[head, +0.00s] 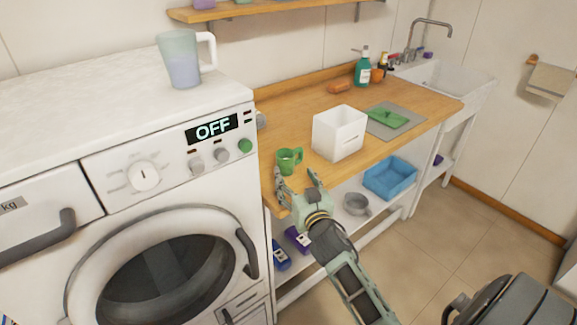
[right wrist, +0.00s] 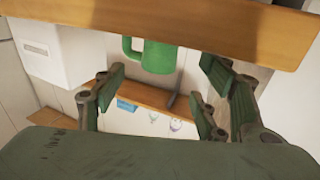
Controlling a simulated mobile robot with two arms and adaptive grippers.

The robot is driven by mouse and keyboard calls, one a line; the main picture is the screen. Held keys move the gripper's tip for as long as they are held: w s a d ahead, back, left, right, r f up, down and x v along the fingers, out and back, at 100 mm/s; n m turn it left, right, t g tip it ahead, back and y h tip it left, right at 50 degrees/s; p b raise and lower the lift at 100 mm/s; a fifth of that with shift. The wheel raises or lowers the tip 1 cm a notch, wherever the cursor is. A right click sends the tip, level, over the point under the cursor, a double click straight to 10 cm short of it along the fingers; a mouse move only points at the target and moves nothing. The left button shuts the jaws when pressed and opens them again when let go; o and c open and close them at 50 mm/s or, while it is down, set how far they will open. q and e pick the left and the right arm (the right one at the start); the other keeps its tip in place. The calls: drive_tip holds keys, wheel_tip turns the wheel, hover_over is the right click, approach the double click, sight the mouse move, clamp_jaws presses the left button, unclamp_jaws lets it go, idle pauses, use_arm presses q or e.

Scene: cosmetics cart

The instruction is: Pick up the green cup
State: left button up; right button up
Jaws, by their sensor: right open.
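The green cup (head: 289,160) stands upright at the near left end of the wooden counter, beside the washing machine. Its handle points right in the head view. My right gripper (head: 298,182) is open and empty, low in front of the cup, with its fingers spread toward it. In the right wrist view, the green cup (right wrist: 158,56) shows between and just beyond the fingertips of my right gripper (right wrist: 165,80), apart from them. My left gripper is not in view.
A white box (head: 339,133) stands right of the cup. The washing machine (head: 165,200) is at left, with a pitcher (head: 182,65) on top. A grey mat (head: 403,113) with a green item lies farther right. A blue bin (head: 390,178) and a grey mug (head: 356,204) are on the lower shelf.

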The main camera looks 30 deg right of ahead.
sight(288, 166)
drive_tip(key=x, duration=0.4)
drive_tip(key=shift+f+p, duration=0.3)
drive_tip(key=x, duration=0.3)
drive_tip(key=shift+w+f, duration=0.2)
drive_tip(key=shift+w, duration=0.1)
drive_tip(key=shift+w+d, duration=0.1)
drive_tip(key=shift+w, duration=0.1)
drive_tip(key=shift+s, duration=0.1)
drive_tip(key=shift+c, duration=0.5)
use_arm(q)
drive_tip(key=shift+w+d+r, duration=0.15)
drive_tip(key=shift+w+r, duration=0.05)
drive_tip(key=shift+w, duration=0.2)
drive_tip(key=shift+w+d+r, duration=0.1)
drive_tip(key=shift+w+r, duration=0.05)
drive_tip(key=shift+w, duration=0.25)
use_arm(e)
drive_tip(key=c, duration=1.2)
